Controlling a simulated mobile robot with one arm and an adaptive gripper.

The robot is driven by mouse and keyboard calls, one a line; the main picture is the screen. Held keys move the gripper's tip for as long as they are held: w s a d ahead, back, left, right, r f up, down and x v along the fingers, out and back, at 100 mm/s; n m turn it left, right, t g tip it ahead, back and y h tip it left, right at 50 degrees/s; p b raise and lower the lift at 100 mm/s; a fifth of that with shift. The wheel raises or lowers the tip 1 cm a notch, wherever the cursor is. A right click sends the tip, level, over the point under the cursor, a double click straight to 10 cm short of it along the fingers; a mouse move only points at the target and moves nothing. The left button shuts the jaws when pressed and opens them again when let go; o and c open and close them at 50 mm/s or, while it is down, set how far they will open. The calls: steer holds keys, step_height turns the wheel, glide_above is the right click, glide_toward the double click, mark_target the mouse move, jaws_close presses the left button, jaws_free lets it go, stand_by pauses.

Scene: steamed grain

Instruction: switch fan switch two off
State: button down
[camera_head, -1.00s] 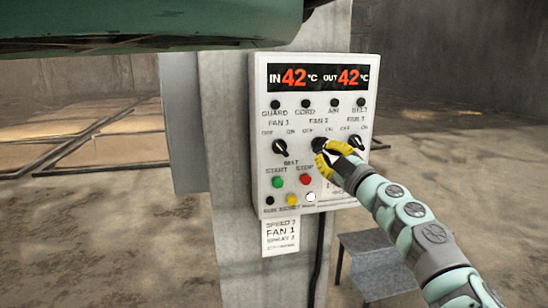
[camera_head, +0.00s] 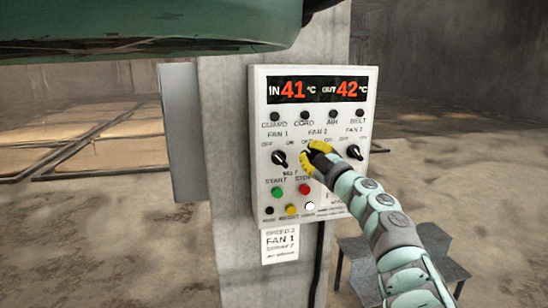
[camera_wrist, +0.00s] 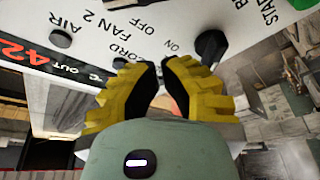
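A white control panel (camera_head: 262,200) on a concrete pillar carries labels FAN 1, FAN 2 and FAN 3. My gripper (camera_head: 310,153), with yellow ridged fingers, is in front of the FAN 2 position and mostly hides that switch. In the wrist view my gripper (camera_wrist: 161,66) is partly open, with a gap and no object between its tips. A black knob (camera_wrist: 210,46) is just beyond and right of the tips there, outside the gap. FAN 2, ON and OFF labels show nearby. I cannot tell the switch's setting or whether a finger touches it.
Close on either side are the FAN 1 knob (camera_head: 279,158) and FAN 3 knob (camera_head: 354,152). Below are a green button (camera_head: 278,192) and a red button (camera_head: 304,188).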

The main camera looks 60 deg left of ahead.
mark_target(304, 149)
steer(key=x, duration=0.3)
steer(key=shift+a+r, duration=0.1)
steer(key=shift+a, duration=0.1)
steer(key=shift+w+f+p, duration=0.4)
steer(key=shift+w+f, duration=0.3)
steer(key=shift+w, duration=0.25)
steer(key=shift+w+d+f, duration=0.25)
steer(key=shift+w+f, duration=0.3)
steer(key=shift+s+f+n+p, duration=0.1)
steer(key=shift+s+n+p, duration=0.05)
steer(key=shift+n+p, duration=0.2)
